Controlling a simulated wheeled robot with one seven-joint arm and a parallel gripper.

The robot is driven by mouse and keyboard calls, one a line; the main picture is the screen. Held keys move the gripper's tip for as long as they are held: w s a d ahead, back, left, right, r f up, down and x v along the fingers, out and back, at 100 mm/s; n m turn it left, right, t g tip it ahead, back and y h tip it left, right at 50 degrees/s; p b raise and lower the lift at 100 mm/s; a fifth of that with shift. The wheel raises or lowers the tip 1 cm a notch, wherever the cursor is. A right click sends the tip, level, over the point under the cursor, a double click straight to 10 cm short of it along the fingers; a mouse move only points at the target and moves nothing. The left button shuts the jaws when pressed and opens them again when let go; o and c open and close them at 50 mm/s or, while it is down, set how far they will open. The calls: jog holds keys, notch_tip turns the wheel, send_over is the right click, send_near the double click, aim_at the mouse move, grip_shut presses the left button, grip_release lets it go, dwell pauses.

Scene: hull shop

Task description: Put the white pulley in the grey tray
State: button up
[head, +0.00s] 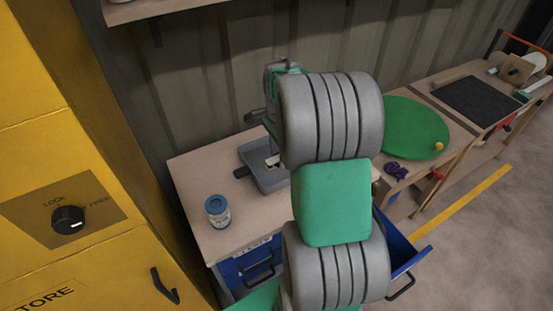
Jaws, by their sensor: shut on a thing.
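The grey tray (252,155) lies on the wooden bench top at the left, behind my arm, which hides its right side. My gripper (271,151) is low over the tray, partly hidden by my own arm. It is shut on a small white thing, which appears to be the white pulley (272,161). Only a little of the pulley shows, and I cannot tell whether it touches the tray floor.
A blue-lidded can (217,211) stands at the bench's front left. A green round mat (412,128) with a yellow ball (438,146) lies to the right, near a purple object (396,169). A blue drawer (404,250) stands open below. A yellow cabinet (60,150) is at left.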

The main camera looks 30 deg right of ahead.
aim_at(276, 156)
jog(key=shift+w+d+f, duration=0.1)
jog(key=shift+w+f, duration=0.6)
jog(key=shift+f, duration=0.15)
jog(key=shift+w+f, duration=0.1)
jog(key=shift+f, duration=1.65)
jog(key=o, duration=1.4)
jog(key=shift+r+p, duration=0.1)
jog(key=shift+p, duration=0.2)
jog(key=r, duration=1.2)
jog(key=shift+a+b, duration=0.2)
jog(key=shift+b, duration=0.15)
jog(key=s+a+n+t, duration=0.1)
jog(key=s+a+n, duration=0.5)
jog(key=a+n, duration=0.3)
jog(key=s+a+n+t, duration=0.2)
jog(key=s+a+n, duration=0.5)
jog(key=a+n, duration=0.3)
jog(key=shift+s+a, duration=0.15)
jog(key=shift+s, duration=0.1)
